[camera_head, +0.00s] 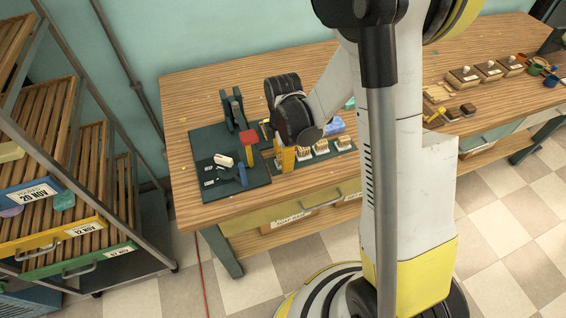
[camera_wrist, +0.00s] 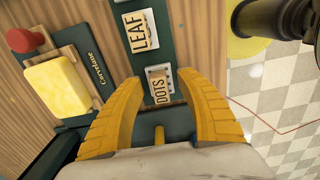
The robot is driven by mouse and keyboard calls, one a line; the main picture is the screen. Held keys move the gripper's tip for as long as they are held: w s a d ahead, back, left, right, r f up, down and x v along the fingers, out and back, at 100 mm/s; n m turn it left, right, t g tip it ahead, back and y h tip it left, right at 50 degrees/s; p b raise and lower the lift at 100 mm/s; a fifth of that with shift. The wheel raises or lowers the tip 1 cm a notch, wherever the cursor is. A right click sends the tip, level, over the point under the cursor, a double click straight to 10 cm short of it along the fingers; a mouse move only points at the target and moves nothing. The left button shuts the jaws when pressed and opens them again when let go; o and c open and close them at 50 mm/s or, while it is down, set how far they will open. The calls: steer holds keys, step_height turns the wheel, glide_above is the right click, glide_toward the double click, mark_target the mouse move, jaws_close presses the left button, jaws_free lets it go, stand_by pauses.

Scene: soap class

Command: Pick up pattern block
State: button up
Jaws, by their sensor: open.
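A pattern block with a DOTS label (camera_wrist: 159,84) sits on a dark green strip in the wrist view, between and just beyond my fingertips. A second block, labelled LEAF (camera_wrist: 140,29), lies farther up the same strip. In the head view the pale pattern blocks (camera_head: 321,148) stand in a row on the green strip. My gripper (camera_wrist: 146,76) has two yellow fingers spread apart with nothing held. It also shows in the head view (camera_head: 289,158), low at the left end of the row. I cannot tell whether the fingers touch the DOTS block.
A yellow soap bar (camera_wrist: 57,88) and a red knob (camera_wrist: 22,40) lie left of the strip in the wrist view. A dark green mat (camera_head: 205,140) with tools is left of my gripper. A slatted rack (camera_head: 60,150) stands left. Wooden trays (camera_head: 463,76) are at right.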

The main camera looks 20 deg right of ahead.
steer(key=shift+r, duration=0.1)
jaws_close()
